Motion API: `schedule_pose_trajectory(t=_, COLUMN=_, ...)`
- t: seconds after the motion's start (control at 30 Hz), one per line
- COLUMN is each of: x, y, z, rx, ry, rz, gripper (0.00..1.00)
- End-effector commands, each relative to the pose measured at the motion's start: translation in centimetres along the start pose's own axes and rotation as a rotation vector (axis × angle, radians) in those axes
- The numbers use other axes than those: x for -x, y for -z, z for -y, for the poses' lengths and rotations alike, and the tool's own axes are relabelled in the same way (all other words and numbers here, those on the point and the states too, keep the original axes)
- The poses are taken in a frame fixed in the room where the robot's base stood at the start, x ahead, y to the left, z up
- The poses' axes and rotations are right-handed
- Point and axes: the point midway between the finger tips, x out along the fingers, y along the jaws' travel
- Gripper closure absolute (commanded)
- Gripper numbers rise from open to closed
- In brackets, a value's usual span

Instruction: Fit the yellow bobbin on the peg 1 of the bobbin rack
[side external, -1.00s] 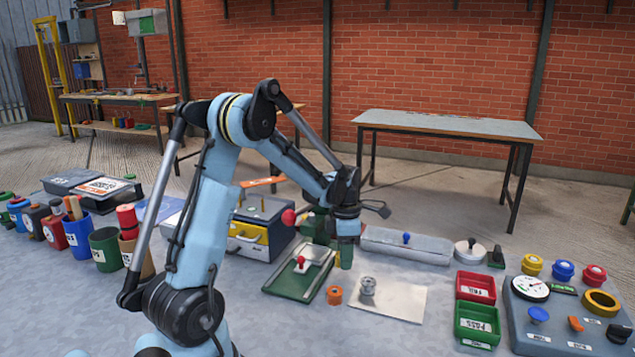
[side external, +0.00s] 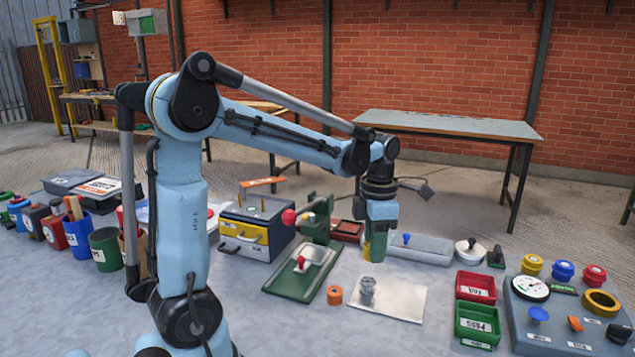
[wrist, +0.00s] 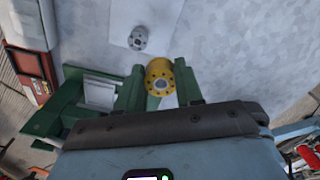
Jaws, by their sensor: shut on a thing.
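My gripper (side external: 379,246) points down above the table, behind the white sheet. In the wrist view its green fingers (wrist: 159,88) are shut on the yellow bobbin (wrist: 160,72), one finger on each side. The bobbin has a ring of small holes in its face and a hole in the middle. In the side view only a strip of yellow (side external: 367,250) shows at the fingertips. I cannot pick out the bobbin rack or its peg 1 for sure in either view.
A grey metal spool (side external: 368,287) stands on the white sheet (side external: 402,298), with an orange one (side external: 335,294) beside it. A green fixture (side external: 304,272) lies left. Red (side external: 476,287) and green (side external: 477,323) bins and a gauge panel (side external: 560,315) stand right.

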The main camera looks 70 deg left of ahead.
Motion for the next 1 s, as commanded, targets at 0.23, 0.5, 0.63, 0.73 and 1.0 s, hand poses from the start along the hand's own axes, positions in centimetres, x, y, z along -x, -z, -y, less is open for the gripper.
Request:
schedule_pose_trajectory(t=0.23, x=1.4, y=0.0, z=0.0, rx=0.0, ry=0.0, rz=0.0, gripper=0.93)
schedule_pose_trajectory(t=0.5, x=2.4, y=0.0, z=0.0, rx=-0.001, ry=0.0, rz=0.0, gripper=0.93)
schedule_pose_trajectory(t=0.63, x=2.5, y=0.0, z=0.0, rx=-0.001, ry=0.0, rz=0.0, gripper=0.93)
schedule_pose_trajectory(t=0.73, x=2.5, y=0.0, z=0.0, rx=-0.001, ry=0.0, rz=0.0, gripper=0.93)
schedule_pose_trajectory(t=1.0, x=3.1, y=1.0, z=-2.8, rx=0.051, ry=0.0, rz=0.0, gripper=0.93)
